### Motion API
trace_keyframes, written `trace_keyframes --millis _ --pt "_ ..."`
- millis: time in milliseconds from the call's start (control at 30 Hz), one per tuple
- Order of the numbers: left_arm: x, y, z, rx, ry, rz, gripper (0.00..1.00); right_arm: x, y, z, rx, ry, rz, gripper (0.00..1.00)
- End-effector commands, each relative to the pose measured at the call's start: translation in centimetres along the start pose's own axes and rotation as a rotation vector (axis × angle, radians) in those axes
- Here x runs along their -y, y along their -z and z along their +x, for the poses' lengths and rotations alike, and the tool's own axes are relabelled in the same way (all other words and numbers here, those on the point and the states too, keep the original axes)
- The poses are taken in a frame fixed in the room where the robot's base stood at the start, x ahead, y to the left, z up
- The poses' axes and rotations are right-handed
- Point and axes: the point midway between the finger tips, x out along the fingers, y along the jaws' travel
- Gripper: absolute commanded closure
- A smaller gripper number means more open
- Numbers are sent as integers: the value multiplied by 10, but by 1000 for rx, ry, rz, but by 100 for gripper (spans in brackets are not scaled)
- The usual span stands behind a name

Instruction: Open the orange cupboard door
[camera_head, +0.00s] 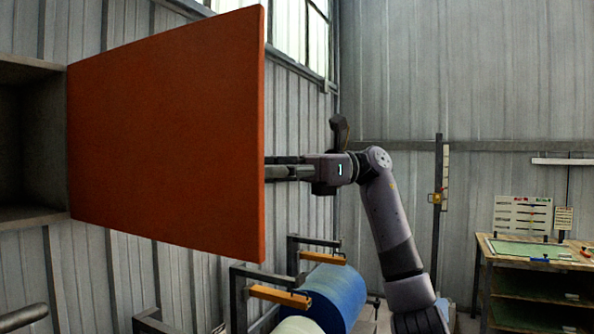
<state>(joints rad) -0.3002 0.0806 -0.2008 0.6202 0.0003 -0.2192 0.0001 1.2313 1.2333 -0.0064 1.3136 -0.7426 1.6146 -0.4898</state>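The orange cupboard door (165,140) stands swung out from the grey cupboard (32,68) at the left, joined along its left edge. Part of the cupboard's dark inside shows. My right gripper (282,168) points left at the door's free right edge. Its fingertips are hidden behind the door, so I cannot tell whether they touch it or how far apart they are. The door's handle does not show. My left gripper is not in view.
Below the door are a blue roll (335,295) and a pale roll (298,326) by dark frames with orange bars (280,296). A wooden workbench (525,262) stands at the right. A dark post (437,220) stands near the wall.

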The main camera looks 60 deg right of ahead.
Motion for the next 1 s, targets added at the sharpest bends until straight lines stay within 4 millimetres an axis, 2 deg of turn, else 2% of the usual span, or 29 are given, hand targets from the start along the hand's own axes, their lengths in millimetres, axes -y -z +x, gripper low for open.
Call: trace_keyframes --millis 33,200,400,600,1000 --pt "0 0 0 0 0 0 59 0 -2 -13 4 3 1 71" --pt "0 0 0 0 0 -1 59 0 -2 -52 4 3 0 71" --pt "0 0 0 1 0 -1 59 0 -1 -79 2 1 -1 71" --pt "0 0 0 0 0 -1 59 0 0 -90 -1 -1 1 71" --pt "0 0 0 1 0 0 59 0 1 -90 -2 0 1 71"
